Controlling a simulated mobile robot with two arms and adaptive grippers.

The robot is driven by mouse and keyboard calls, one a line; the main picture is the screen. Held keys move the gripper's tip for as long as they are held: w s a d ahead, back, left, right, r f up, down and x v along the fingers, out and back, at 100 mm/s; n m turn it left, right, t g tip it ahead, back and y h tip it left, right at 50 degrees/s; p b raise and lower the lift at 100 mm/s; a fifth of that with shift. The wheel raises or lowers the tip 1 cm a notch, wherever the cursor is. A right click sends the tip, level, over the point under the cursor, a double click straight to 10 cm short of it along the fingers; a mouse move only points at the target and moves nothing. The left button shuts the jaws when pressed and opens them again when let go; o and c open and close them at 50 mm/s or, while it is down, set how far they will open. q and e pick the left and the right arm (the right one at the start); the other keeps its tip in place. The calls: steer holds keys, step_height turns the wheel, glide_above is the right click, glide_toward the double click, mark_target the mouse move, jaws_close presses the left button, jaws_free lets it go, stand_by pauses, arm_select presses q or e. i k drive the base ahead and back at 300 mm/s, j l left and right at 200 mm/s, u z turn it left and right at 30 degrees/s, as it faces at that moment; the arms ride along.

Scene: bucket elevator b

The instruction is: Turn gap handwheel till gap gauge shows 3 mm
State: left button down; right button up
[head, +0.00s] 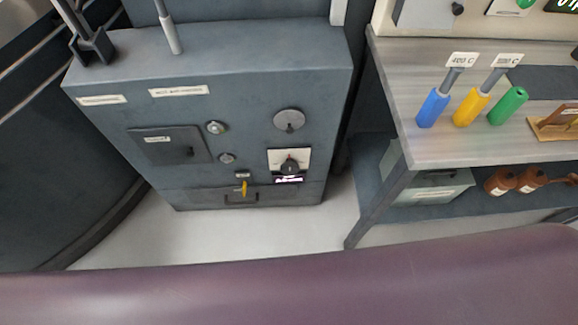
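A blue-grey machine cabinet (245,80) stands at the left centre. Its front has a grey round disc (289,120) at the upper right. Below it is a dark knob (290,166) on a white plate, with a small lit display (288,180) under it. Two small round fittings, an upper one (216,128) and a lower one (227,158), sit left of these. I cannot tell which part is the gap handwheel or the gap gauge, and no gap reading is legible. Neither of my grippers is in view.
A yellow lever (244,188) and a drawer (262,195) are low on the cabinet. A grey bench (440,142) at right carries blue (433,108), yellow (471,107) and green (509,106) handles. Brown bottles (500,181) and a box (430,187) sit below. Light floor (200,235) is clear.

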mark_target(290, 167)
steer(key=k, duration=0.65)
steer(key=k+l, duration=0.15)
steer(key=k, duration=0.45)
steer(key=j+z, duration=0.05)
